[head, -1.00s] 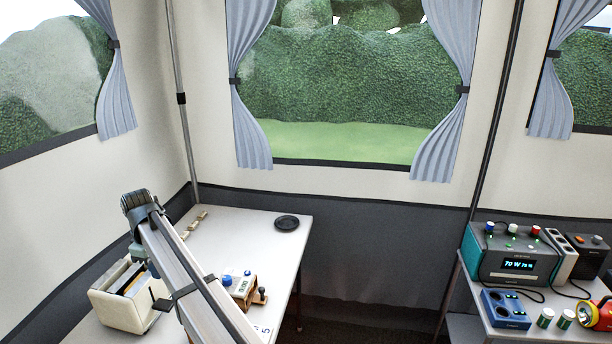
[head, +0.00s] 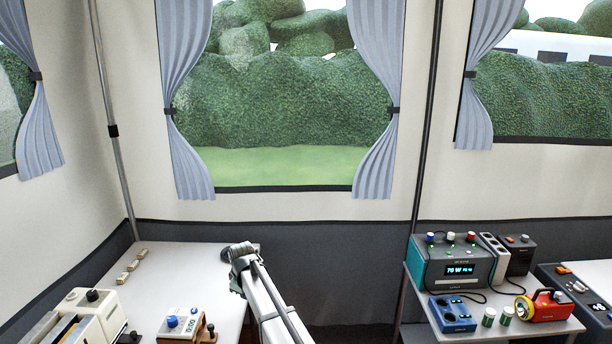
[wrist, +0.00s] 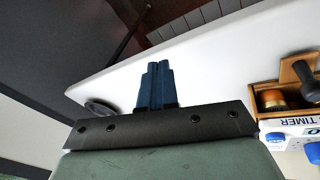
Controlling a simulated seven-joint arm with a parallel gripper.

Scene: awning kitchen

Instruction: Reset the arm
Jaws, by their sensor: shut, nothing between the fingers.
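My arm reaches up from the bottom of the head view, with its wrist (head: 240,256) over the right edge of the left table (head: 160,283). My gripper (wrist: 158,66) shows in the wrist view as two dark blue fingers pressed together with nothing between them. The fingers are above the white tabletop, which also shows in the wrist view (wrist: 215,60). In the head view the fingers are not clearly visible.
A timer box (head: 187,326) with a wooden stand sits at the front of the left table. A file box (head: 98,312) stands at left, small blocks (head: 132,265) behind. A round black dish (wrist: 100,107) is left of my fingers. The right table holds a teal power unit (head: 452,262), blue socket box (head: 451,314) and red flashlight (head: 545,305).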

